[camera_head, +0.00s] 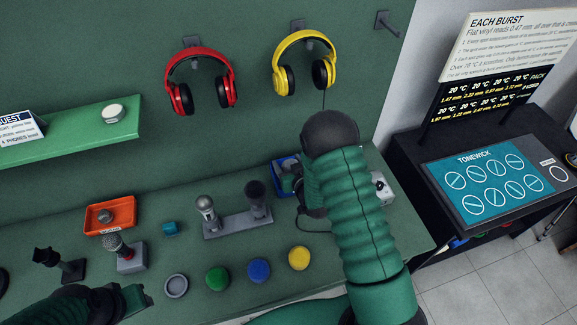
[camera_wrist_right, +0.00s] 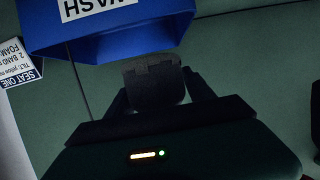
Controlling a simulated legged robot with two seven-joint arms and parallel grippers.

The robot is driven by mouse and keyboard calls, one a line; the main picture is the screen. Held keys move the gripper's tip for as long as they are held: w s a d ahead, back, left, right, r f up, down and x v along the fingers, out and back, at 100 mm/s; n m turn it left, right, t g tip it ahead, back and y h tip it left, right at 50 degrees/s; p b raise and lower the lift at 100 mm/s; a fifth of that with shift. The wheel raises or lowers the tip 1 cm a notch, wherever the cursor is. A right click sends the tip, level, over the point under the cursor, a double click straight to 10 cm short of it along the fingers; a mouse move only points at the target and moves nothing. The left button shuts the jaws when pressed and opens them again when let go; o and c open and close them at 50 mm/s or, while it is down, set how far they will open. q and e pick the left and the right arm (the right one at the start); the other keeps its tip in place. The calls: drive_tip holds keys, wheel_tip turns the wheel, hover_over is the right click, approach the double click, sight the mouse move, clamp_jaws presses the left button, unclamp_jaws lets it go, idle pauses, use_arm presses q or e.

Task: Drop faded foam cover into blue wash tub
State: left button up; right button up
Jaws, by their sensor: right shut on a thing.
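The blue wash tub (camera_head: 284,161) stands at the back of the green counter, partly hidden by my right arm. In the right wrist view the tub (camera_wrist_right: 60,42), labelled "WASH", is just beyond my fingers. My right gripper (camera_wrist_right: 157,92) is shut on a dark grey piece, apparently the faded foam cover (camera_wrist_right: 155,82), close to the tub wall. I cannot tell whether the piece overlaps the rim. In the head view the right gripper (camera_head: 291,184) is beside the tub; its fingers are mostly hidden. My left gripper (camera_head: 134,299) is at the lower left, its jaw opening unclear.
A stand holds a silver-headed microphone (camera_head: 205,207) and a dark-headed one (camera_head: 255,195). Headphones (camera_head: 201,85) hang above.

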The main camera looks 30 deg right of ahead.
sight(288, 167)
drive_tip(key=f, duration=0.1)
drive_tip(key=w+f, duration=0.1)
drive_tip(key=f, duration=0.1)
drive_tip(key=shift+d, duration=0.25)
drive_tip(key=shift+s+d, duration=0.25)
drive_tip(key=shift+s, duration=0.05)
drive_tip(key=shift+s+f, duration=0.1)
drive_tip(key=shift+f, duration=0.05)
drive_tip(key=o, duration=1.2)
drive_tip(key=shift+c, duration=0.2)
drive_tip(key=shift+o, duration=1.3)
drive_tip(key=shift+w+a, duration=0.2)
drive_tip(key=shift+a, duration=0.1)
drive_tip(key=shift+r, duration=0.35)
drive_tip(key=shift+s, duration=0.45)
use_arm(q)
drive_tip(key=shift+w+d+f+b, duration=0.2)
drive_tip(key=shift+w+f+b, duration=0.1)
drive_tip(key=shift+f+b, duration=0.4)
use_arm(e)
drive_tip(key=v, duration=1.1)
use_arm(q)
drive_tip(key=shift+d, duration=0.1)
use_arm(e)
drive_tip(key=shift+s+d+r, duration=0.1)
drive_tip(key=shift+r, duration=0.05)
